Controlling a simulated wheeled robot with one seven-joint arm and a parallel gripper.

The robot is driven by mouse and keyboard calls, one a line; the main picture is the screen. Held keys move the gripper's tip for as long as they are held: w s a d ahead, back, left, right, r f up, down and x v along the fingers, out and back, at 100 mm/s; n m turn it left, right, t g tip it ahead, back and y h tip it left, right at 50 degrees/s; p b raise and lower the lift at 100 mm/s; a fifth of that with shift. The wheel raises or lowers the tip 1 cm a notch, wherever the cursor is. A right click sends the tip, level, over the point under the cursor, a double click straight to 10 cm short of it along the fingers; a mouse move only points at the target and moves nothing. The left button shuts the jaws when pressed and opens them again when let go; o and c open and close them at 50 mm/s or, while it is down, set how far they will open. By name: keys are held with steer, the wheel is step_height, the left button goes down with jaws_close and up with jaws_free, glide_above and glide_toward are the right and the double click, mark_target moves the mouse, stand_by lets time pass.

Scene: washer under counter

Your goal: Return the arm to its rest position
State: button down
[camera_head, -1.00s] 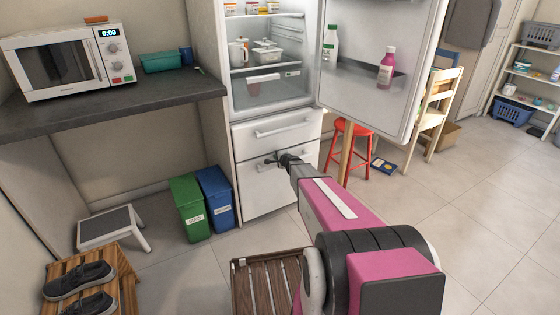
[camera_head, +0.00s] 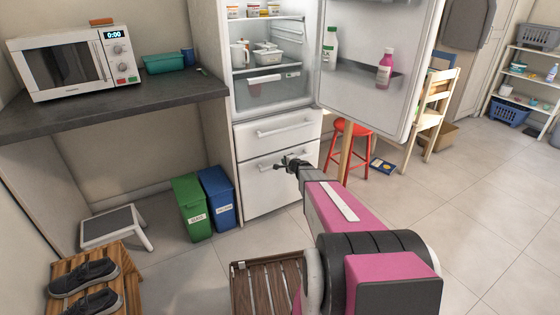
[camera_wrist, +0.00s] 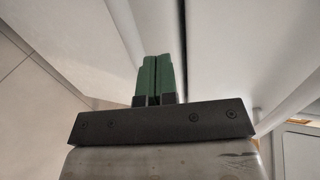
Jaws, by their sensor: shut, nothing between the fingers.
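My arm reaches forward from the lower right of the head view. My gripper (camera_head: 287,160) is in front of the lower drawers of the white fridge (camera_head: 270,180). In the wrist view its two green fingers (camera_wrist: 159,80) are pressed together with nothing between them. A white surface and a pale bar lie beyond the fingers there. I cannot tell whether the fingertips touch the drawer front or handle.
The fridge door (camera_head: 375,70) stands open to the right, above and beside my arm. A red stool (camera_head: 349,150) stands behind it. Green (camera_head: 192,208) and blue (camera_head: 217,196) bins stand left of the fridge. A slatted wooden piece (camera_head: 267,287) lies below my arm.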

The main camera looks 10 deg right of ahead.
steer(key=s+a+r+n+g+y, duration=0.1)
steer(key=s+a+r+n+g, duration=0.2)
steer(key=s, duration=0.4)
steer(key=s+a+r+n+g+y, duration=0.1)
steer(key=s+a+n+g, duration=0.1)
steer(key=s+a+n, duration=0.45)
steer(key=s+a+r+n+g, duration=0.1)
steer(key=s+a+g, duration=0.15)
steer(key=s, duration=0.65)
steer(key=s+d+r+n+g+h, duration=0.1)
steer(key=s+d+n+g+h, duration=0.1)
steer(key=s, duration=0.6)
steer(key=s+d+r+n+g+h, duration=0.2)
steer(key=s+g+h, duration=0.2)
steer(key=s, duration=0.3)
steer(key=shift+s, duration=0.4)
steer(key=shift+a, duration=0.1)
